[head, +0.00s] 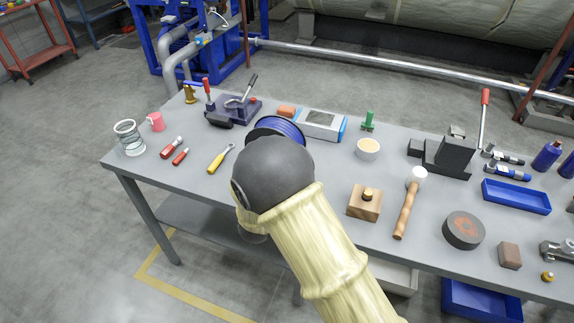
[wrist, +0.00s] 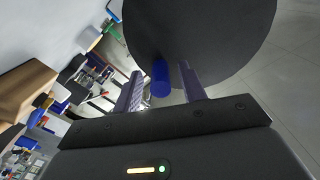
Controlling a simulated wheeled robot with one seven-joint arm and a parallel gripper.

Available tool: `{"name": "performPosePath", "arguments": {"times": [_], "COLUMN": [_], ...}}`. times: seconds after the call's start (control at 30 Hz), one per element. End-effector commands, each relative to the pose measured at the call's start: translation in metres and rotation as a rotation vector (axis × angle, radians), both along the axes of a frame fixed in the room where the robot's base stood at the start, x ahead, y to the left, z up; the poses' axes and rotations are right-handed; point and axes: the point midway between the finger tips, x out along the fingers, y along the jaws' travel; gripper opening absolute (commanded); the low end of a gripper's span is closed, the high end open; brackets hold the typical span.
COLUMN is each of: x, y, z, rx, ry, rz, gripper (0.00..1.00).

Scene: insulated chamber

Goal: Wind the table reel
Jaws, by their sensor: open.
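The table reel (head: 277,128) stands on the grey workbench, with blue winding and a dark flange, partly hidden behind my arm in the head view. In the wrist view its large dark disc (wrist: 200,35) fills the top. A short blue handle (wrist: 160,78) shows below the disc. My gripper (wrist: 161,84) is open, with one finger on each side of the handle. I cannot tell whether either finger touches it. In the head view my dark rounded wrist hides the gripper and the near side of the reel.
On the grey workbench (head: 318,188), a grey-blue boxed device (head: 321,123) stands right behind the reel and a white bowl (head: 367,149) to its right. A yellow-handled screwdriver (head: 220,159) lies left. A wooden block (head: 364,202) and mallet (head: 409,203) are right of my arm.

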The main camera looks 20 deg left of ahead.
Motion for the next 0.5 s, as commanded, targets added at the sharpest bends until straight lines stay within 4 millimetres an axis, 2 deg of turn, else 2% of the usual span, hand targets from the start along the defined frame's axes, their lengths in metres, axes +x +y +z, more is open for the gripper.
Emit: {"name": "performPosePath", "arguments": {"times": [0.13,0.27,0.5], "x": [-0.004,-0.018,-0.063], "y": [0.001,0.001,0.003], "z": [0.000,-0.001,-0.002], "rx": [0.001,0.001,0.001], "ry": [-0.001,0.000,0.000], "rz": [0.000,0.001,0.004], "gripper": [0.41,0.41,0.41]}}
